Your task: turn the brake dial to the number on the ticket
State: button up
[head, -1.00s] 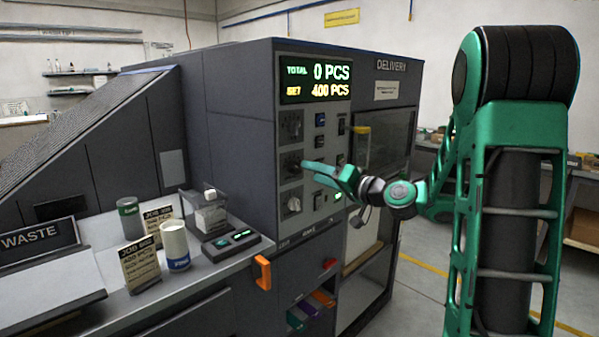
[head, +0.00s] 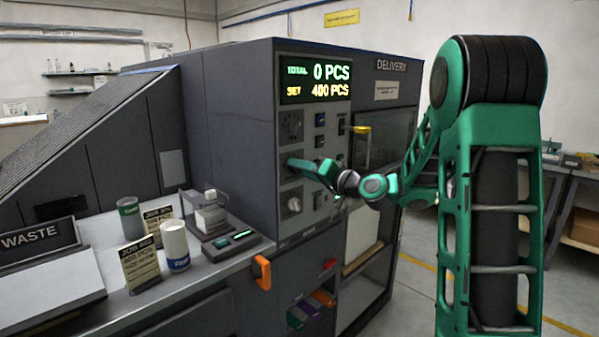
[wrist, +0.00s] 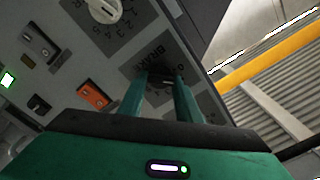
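The control panel (head: 320,130) has three dials in a column on its left side. The middle dial's plate, lettered BRAKE (wrist: 150,50) in the wrist view, has my gripper (head: 291,163) at it. The two green fingers (wrist: 164,78) stand apart at the dial, one on each side of a dark spot. The knob and its pointer are mostly hidden there, so I cannot tell whether the fingers press on it. A job ticket (head: 139,264) reading 400 PCS stands on the left counter; its lower line is too small to read. A second ticket (head: 158,216) stands behind it, partly covered.
An orange switch (wrist: 94,96) sits close to my fingers. An orange handle (head: 262,272) juts from the counter edge.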

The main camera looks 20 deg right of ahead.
jog(key=shift+d+f+m, duration=0.1)
jog(key=shift+m, duration=0.2)
jog(key=shift+f+m, duration=0.15)
jog(key=shift+m, duration=2.45)
jog(key=shift+d, duration=0.1)
jog(key=o, duration=1)
jog(key=v, duration=1)
jog(key=shift+s+d, duration=0.1)
jog(key=shift+s, duration=0.2)
